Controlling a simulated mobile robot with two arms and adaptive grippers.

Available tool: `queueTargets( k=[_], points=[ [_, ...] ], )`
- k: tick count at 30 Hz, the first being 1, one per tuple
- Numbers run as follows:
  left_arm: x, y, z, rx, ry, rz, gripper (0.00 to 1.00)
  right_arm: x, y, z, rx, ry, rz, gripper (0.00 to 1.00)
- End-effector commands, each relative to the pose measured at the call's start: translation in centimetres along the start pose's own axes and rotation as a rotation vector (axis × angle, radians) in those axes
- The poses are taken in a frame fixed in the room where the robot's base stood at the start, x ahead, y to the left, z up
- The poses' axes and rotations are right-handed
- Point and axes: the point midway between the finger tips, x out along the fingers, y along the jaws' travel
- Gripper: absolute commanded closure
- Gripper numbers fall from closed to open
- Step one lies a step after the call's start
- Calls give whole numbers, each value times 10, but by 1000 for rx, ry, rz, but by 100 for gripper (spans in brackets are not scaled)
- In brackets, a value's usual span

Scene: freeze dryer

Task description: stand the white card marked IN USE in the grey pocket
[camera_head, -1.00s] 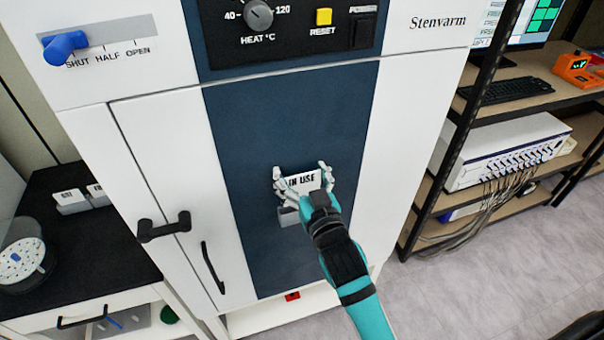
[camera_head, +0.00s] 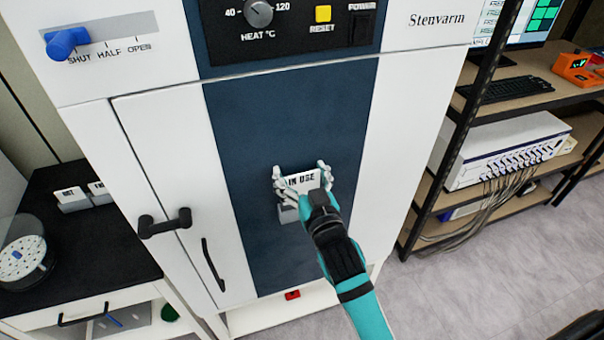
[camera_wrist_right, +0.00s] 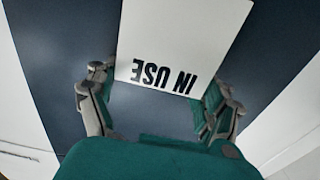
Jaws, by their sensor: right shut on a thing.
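The white card (camera_head: 301,181) marked IN USE is in front of the dark blue panel of the freeze dryer. My right gripper (camera_head: 302,178) is shut on it, with one finger at each side edge. The card also shows in the right wrist view (camera_wrist_right: 180,40), its lettering upside down there. The grey pocket (camera_head: 288,214) is on the blue panel just below the card, partly hidden by my right gripper. I cannot tell whether the card's lower edge is inside the pocket. My left gripper is not in view.
The freeze dryer door has a black latch (camera_head: 164,224) and a black handle (camera_head: 213,265). A black-topped bench (camera_head: 90,235) at left bears more white cards (camera_head: 72,198) and a round dial-like device (camera_head: 22,253). A shelf rack (camera_head: 425,195) stands at right.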

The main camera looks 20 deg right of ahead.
Motion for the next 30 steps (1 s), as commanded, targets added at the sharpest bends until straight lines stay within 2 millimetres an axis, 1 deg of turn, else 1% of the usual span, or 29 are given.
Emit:
queueTargets(
  k=[1, 14, 15, 16, 17, 27, 30],
  points=[
    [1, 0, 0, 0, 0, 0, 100, 1, 1, 7, -3, -16, 3, 66],
    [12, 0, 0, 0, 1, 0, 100, 2, 2, 24, -4, -18, 4, 66],
    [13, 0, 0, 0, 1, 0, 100, 2, 2, 25, -4, -18, 4, 73],
    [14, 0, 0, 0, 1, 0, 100, 2, 2, 26, -4, -18, 4, 73],
    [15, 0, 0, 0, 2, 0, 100, 2, 2, 28, -4, -18, 4, 75],
    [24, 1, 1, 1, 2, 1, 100, 2, 2, 41, -4, -17, 5, 77],
    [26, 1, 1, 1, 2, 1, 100, 3, 3, 45, -5, -17, 5, 82]
  ],
)
